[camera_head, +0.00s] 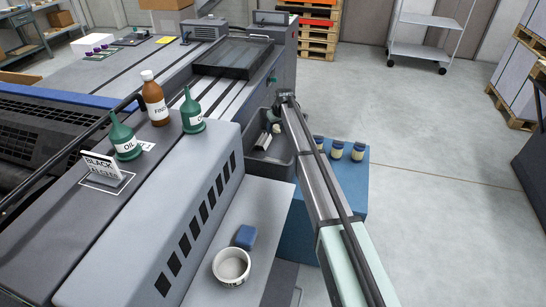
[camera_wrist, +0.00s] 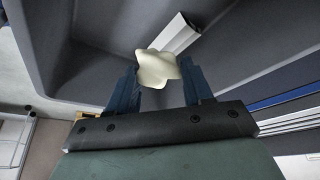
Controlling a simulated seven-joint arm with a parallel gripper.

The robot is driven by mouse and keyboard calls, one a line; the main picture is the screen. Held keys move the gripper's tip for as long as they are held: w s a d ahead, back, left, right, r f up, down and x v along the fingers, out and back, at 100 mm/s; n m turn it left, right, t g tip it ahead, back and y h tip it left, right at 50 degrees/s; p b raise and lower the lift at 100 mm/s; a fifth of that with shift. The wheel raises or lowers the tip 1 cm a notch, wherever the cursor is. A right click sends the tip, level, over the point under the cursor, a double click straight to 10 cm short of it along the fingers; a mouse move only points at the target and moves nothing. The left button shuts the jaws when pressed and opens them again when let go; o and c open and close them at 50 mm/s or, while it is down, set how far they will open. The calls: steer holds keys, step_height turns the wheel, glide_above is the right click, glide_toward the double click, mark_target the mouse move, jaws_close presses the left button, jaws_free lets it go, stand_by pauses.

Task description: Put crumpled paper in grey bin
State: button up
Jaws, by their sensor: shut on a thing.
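The crumpled paper (camera_wrist: 157,68) is a small cream lump held between the two blue fingertips of my gripper (camera_wrist: 160,84) in the wrist view. The grey bin (camera_head: 268,165) stands beside the machine in the middle of the head view. Its dark grey inside (camera_wrist: 85,60) fills much of the wrist view beyond the paper. My gripper (camera_head: 276,127) is at the bin, with the paper over its inside. The exact height above the bin floor is hard to tell. My arm hides the bin's right side in the head view.
A pale bar-shaped item (camera_head: 263,140) lies in the bin and shows beyond the paper in the wrist view (camera_wrist: 178,36). Several small jars (camera_head: 337,149) stand on a blue surface right of my arm. Bottles (camera_head: 154,98) and a white cup (camera_head: 231,266) stand on the machine, left.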

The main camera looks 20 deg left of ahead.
mark_target(274, 151)
step_height(274, 151, down, 13)
steer(key=shift+r, duration=0.1)
stand_by(0.6)
steer(key=o, duration=1)
steer(key=v, duration=1.2)
steer(key=shift+w+r, duration=0.1)
